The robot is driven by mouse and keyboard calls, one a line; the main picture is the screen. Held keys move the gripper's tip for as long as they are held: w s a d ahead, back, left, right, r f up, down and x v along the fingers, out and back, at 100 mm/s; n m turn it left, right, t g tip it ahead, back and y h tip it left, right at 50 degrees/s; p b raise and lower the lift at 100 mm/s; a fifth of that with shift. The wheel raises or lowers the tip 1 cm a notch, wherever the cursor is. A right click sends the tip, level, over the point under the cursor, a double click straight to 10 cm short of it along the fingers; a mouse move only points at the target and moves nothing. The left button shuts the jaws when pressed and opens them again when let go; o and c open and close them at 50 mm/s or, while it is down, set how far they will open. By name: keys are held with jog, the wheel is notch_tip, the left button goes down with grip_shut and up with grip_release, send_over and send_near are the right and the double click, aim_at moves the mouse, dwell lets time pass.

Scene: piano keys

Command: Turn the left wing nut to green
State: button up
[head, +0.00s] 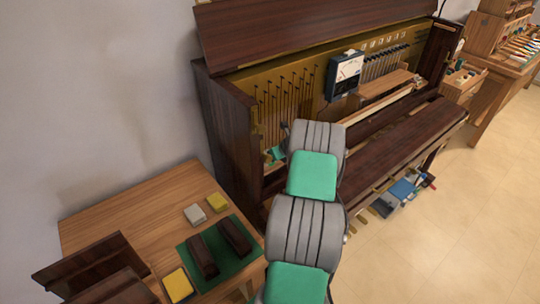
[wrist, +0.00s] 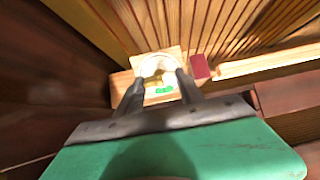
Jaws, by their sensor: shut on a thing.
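In the wrist view a small brass wing nut (wrist: 153,80) sits on a pale round dial (wrist: 157,65) with a green mark at its near edge. The dial is on a light wooden block. My gripper (wrist: 160,79) is shut on the wing nut, with one dark finger on each side of it. The exact pointing of the nut against the green mark is hard to tell. In the head view my arm reaches into the left end of the open piano (head: 228,130), and the nut and fingertips are hidden.
A dark red block (wrist: 200,66) is just right of the dial. Wooden slats stand behind it and a dark side wall is close on the left. In the head view a blue meter (head: 345,73) stands to the right, and a side table (head: 130,206) holds tools and blocks at lower left.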

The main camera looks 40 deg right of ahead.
jog(key=shift+r+m+p, duration=0.2)
jog(key=shift+m+p, duration=0.5)
jog(key=shift+m, duration=0.4)
jog(key=shift+f+m, duration=0.2)
jog(key=shift+m, duration=0.6)
jog(key=o, duration=1.2)
jog(key=shift+r, duration=0.1)
